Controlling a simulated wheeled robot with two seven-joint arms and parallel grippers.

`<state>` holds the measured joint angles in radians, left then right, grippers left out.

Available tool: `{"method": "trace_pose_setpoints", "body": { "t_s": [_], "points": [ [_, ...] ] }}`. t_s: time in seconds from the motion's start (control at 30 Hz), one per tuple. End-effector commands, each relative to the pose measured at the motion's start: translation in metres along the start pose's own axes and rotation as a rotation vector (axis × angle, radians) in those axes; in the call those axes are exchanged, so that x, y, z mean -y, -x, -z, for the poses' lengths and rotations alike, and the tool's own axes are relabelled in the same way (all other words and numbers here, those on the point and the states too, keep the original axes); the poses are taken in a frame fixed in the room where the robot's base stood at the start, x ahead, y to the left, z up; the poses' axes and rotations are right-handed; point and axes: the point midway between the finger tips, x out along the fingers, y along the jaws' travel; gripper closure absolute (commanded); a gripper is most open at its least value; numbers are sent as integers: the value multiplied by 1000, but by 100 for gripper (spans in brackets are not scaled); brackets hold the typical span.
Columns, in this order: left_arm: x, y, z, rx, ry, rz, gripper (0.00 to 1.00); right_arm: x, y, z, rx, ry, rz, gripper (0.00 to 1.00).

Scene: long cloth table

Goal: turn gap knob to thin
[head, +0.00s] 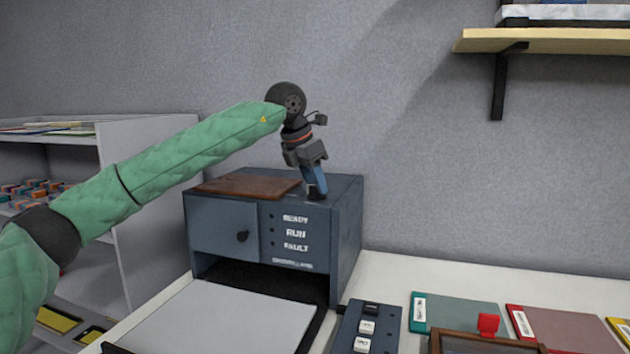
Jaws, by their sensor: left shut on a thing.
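A blue-grey machine (346,235) stands on the white table against the wall. My left gripper (315,188) points down at the right part of its top. It is shut on a small dark knob (317,195) there, which I take to be the gap knob. The fingers cover most of the knob, and I cannot read its setting or any thin mark. My right gripper is not in view.
A brown board (248,184) lies on the machine's top, left of the gripper. A pale flat tray (215,318) is in front. A button box (367,328), coloured folders (455,312) and a wooden-framed box with a red handle (488,325) lie right. A wall shelf (550,42) hangs upper right.

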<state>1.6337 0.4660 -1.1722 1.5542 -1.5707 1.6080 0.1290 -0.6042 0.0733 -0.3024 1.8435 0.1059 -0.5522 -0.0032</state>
Motion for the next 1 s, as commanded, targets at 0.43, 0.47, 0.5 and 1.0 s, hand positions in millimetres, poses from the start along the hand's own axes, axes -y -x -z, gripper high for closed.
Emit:
{"method": "trace_pose_setpoints", "body": {
  "t_s": [0.43, 0.47, 0.5, 1.0],
  "points": [
    [-1, 0, 0, -2, -128, 53, 89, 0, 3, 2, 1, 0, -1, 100],
    [-1, 0, 0, -2, -130, 54, 89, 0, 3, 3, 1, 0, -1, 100],
    [-1, 0, 0, -2, -132, 55, 89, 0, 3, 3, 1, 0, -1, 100],
    [-1, 0, 0, -1, -134, 55, 45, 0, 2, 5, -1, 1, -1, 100]
  ]
}}
